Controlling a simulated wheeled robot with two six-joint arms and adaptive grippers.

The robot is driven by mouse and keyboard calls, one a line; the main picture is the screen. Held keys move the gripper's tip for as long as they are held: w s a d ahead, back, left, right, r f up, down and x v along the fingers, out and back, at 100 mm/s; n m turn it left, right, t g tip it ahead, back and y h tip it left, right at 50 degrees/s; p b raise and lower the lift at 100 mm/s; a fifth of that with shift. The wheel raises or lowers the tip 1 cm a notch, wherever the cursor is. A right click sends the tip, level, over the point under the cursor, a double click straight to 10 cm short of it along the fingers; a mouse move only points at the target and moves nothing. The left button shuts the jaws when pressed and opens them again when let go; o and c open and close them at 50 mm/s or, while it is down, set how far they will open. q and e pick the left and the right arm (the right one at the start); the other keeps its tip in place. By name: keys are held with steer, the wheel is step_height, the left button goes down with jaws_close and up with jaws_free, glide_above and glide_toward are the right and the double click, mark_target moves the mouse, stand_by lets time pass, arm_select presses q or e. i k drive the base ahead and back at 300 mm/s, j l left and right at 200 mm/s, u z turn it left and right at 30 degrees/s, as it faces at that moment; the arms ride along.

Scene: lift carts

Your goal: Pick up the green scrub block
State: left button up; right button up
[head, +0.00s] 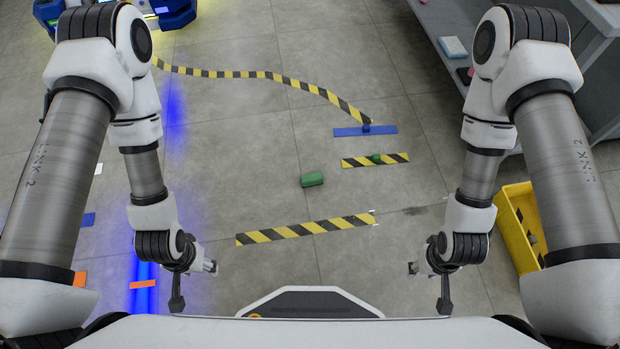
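A green block (312,179), which looks like the scrub block, lies on the grey tiled floor near the middle of the head view, in front of my base. A smaller green object (376,158) sits on a short yellow-and-black strip to its right; its kind is too small to tell. My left gripper (195,284) hangs low at the left with its fingers spread, apart from the block. My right gripper (428,286) hangs low at the right, also spread and empty. Both are nearer to me than the block.
A yellow bin (513,228) stands at the right. A grey shelf (458,20) with a light blue item (452,47) is at the upper right. A blue floor strip (348,131) and a striped strip (305,229) lie around the block.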

mark_target(316, 178)
steer(key=k+j, duration=0.75)
steer(key=i+l+u, duration=0.1)
steer(key=i, duration=0.35)
steer(key=i+l+u, duration=0.1)
steer(key=i+l, duration=0.15)
steer(key=i, duration=0.2)
steer(key=i+l, duration=0.2)
steer(key=i, duration=0.25)
steer(key=u, duration=0.05)
